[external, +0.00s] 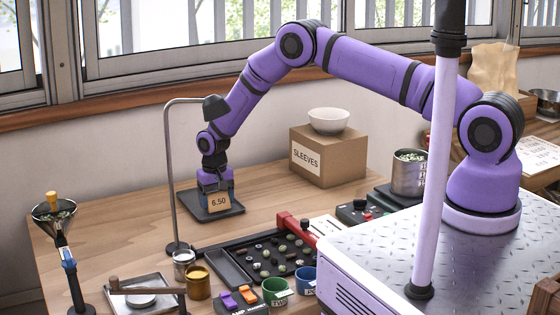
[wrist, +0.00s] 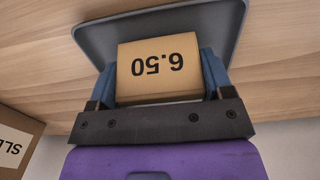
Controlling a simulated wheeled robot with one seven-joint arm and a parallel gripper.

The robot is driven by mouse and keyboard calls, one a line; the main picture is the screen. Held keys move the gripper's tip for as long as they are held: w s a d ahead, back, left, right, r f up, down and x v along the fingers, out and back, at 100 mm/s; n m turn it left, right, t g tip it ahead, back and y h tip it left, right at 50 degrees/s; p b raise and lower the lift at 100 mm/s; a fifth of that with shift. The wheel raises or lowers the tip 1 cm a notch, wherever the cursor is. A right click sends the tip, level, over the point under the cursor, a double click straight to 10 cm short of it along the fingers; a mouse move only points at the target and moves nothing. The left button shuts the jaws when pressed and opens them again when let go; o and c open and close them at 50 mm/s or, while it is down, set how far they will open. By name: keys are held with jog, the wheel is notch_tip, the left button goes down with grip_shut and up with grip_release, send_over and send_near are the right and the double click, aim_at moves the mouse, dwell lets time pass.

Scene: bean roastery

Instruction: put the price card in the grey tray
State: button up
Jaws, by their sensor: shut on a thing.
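The price card (external: 219,203), a tan card block marked 6.50, is held between the blue fingers of my gripper (external: 216,190). In the wrist view the card (wrist: 160,62) sits between both fingers of my gripper (wrist: 160,75), its number upside down in the picture. The grey tray (external: 186,203), dark and shallow, lies on the wooden table directly below. In the wrist view the tray (wrist: 90,36) shows behind and around the card. I cannot tell whether the card touches the tray's floor.
A lamp stand (external: 170,170) rises close left of the tray, its head near my wrist. A SLEEVES box (external: 330,157) with a white bowl (external: 329,120) stands to the right. A black sorting tray (external: 267,257) and metal cups (external: 183,264) are in front.

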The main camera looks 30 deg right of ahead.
jog(key=shift+f, duration=0.5)
jog(key=shift+f, duration=0.1)
jog(key=o, duration=0.9)
notch_tip(320, 180, up, 12)
jog(key=shift+r, duration=0.15)
